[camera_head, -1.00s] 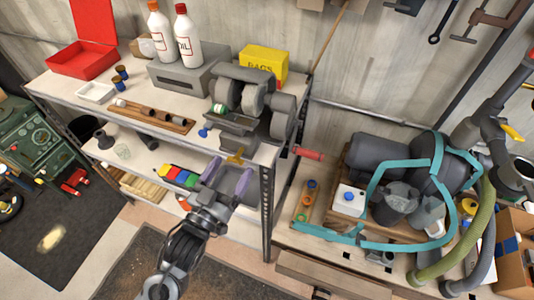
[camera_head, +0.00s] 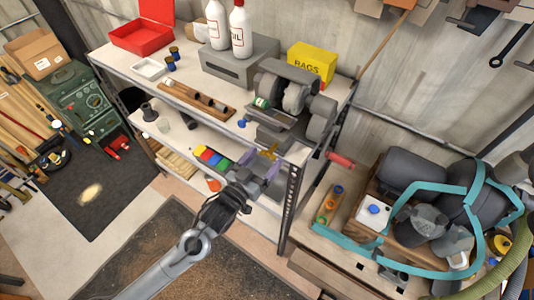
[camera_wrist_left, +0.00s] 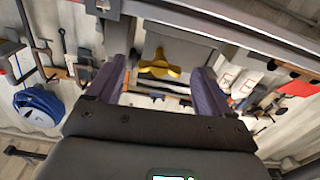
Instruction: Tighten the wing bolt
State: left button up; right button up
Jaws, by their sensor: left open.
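The yellow wing bolt (camera_head: 268,152) is on the underside of the grey bench grinder's mount at the front edge of the upper shelf. My left gripper (camera_head: 261,164) is just below it, open, with its purple fingers apart. In the left wrist view, the wing bolt (camera_wrist_left: 160,67) lies between and slightly beyond the two fingers (camera_wrist_left: 159,75). No contact between fingers and bolt shows. My right gripper is out of view.
The bench grinder (camera_head: 292,95) stands above the bolt. The dark shelf post (camera_head: 290,200) is close right of my gripper. Coloured blocks (camera_head: 211,157) lie on the lower shelf to the left.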

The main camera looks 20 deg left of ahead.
aim_at(271, 152)
pick_arm(q)
jog(key=shift+x, duration=1.2)
jog(key=c, duration=1)
jog(key=shift+r+m+p, duration=0.15)
jog(key=shift+m+p, duration=0.25)
jog(key=shift+p, duration=0.15)
jog(key=shift+c, duration=0.2)
jog(key=o, duration=1)
jog(key=shift+o, duration=0.2)
